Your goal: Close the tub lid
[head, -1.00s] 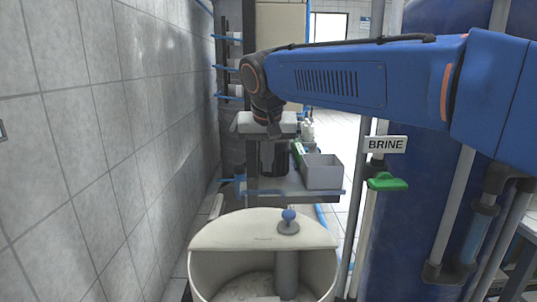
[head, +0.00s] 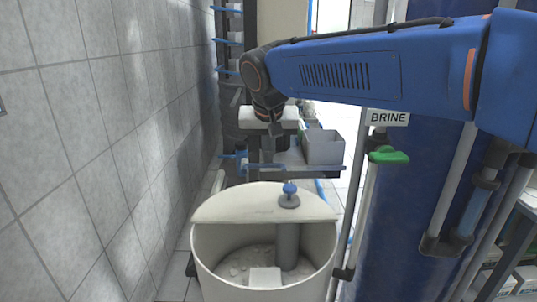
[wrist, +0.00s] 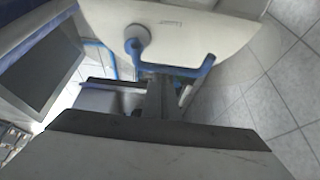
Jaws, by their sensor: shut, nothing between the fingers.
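The cream tub (head: 213,262) stands upright at the bottom middle of the head view. A half-round cream lid panel (head: 240,208) covers its far half, and the near half is open. A grey pipe with a blue-topped cap (head: 289,196) passes through the panel. White lumps and a pale block (head: 265,278) show inside the tub. In the wrist view the lid panel (wrist: 210,28) fills the top, with the round cap (wrist: 137,38) on it. My gripper (wrist: 158,88) is shut and empty, apart from the panel. In the head view it hangs beyond the tub, its fingertips hard to make out.
A grey bin (head: 325,147) sits on a shelf behind the tub. A tiled wall (head: 110,140) is at left. A blue tank (head: 410,235), pipes and a green-handled valve (head: 388,156) under a BRINE sign (head: 388,117) are at right.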

